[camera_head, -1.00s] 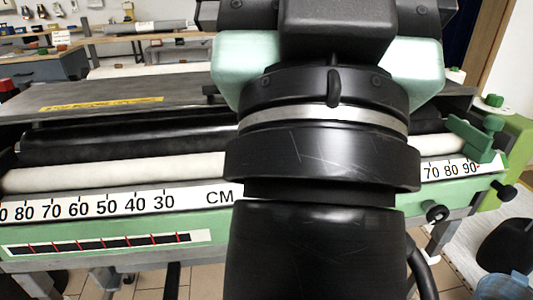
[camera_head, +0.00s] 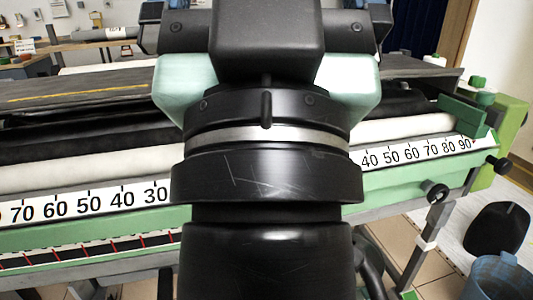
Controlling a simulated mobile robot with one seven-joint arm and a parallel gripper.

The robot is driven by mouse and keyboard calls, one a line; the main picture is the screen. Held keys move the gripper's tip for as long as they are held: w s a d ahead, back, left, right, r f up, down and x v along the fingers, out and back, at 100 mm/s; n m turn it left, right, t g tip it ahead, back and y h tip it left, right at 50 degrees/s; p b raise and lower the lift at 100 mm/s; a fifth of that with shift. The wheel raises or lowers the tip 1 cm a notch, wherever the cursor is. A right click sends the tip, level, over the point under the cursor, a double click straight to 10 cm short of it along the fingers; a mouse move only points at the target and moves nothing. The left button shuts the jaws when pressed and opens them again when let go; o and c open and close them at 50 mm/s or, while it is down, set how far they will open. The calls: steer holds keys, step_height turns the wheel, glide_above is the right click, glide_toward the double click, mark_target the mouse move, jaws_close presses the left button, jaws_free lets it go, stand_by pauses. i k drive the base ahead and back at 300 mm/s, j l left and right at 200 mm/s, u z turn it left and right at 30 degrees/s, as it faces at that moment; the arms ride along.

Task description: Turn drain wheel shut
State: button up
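My gripper (camera_head: 265,35) is at the top middle, seen from behind above my black wrist. Its fingertips are hidden or out of frame, so I cannot tell whether it is open or holds anything. The green pasting machine (camera_head: 420,185) spans the view behind my arm. No part is clearly recognisable as the drain wheel. A black round knob (camera_head: 437,192) sits on the machine's front right. Another black knob (camera_head: 504,166) is at its right end. My arm hides the machine's middle.
A centimetre scale (camera_head: 95,203) runs along the machine's front, below a pale roller (camera_head: 60,173). A blue bucket (camera_head: 500,280) and a black object (camera_head: 497,229) stand on the floor at right. A bench with tools (camera_head: 100,36) is behind at left.

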mark_target(438, 193)
steer(key=i+l, duration=0.1)
steer(key=l, duration=0.75)
steer(key=i+l, duration=0.15)
steer(key=l, duration=0.3)
steer(key=i+l+z, duration=0.1)
steer(key=l, duration=0.35)
